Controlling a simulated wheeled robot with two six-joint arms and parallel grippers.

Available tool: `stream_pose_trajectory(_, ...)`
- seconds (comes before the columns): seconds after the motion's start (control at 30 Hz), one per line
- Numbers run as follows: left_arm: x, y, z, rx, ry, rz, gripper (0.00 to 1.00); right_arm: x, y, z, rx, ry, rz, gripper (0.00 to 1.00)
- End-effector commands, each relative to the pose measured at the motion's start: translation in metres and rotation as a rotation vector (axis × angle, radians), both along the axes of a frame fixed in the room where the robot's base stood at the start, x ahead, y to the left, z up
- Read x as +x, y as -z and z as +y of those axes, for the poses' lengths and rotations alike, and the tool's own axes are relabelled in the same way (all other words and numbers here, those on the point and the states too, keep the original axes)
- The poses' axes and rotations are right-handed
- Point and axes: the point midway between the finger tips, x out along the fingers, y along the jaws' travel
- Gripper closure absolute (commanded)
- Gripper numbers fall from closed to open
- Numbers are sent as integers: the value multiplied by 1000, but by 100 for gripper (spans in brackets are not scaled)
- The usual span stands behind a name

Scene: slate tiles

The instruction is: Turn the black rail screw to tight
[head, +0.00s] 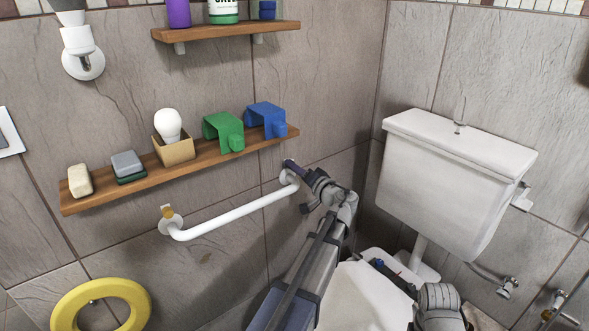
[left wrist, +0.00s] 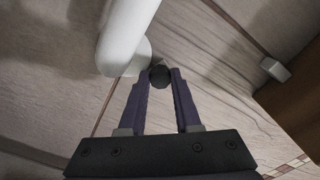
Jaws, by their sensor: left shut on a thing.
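The white grab rail (head: 235,215) is fixed to the tiled wall below the long shelf. My left gripper (head: 291,165) is at the rail's right end mount. In the left wrist view the round black rail screw (left wrist: 159,76) sits between the fingertips of my left gripper (left wrist: 160,82), beside the white rail (left wrist: 125,38). The fingers are shut on it. How far the screw is turned cannot be seen. In the head view my gripper hides the black screw. A brass screw (head: 167,211) shows at the rail's left end. My right gripper (head: 382,266) shows only small and dark, low beside the toilet.
A wooden shelf (head: 195,167) above the rail holds soap, a sponge, a bulb in a box, and green and blue items. A higher shelf (head: 225,31) holds containers. The toilet cistern (head: 450,180) stands to the right. A yellow ring (head: 65,308) is at lower left.

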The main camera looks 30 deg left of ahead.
Motion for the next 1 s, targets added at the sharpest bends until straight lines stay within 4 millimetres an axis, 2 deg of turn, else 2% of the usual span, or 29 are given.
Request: stream_pose_trajectory(1.0,0,-1,0,355,1,859,100,0,-2,0,0,0,0,50)
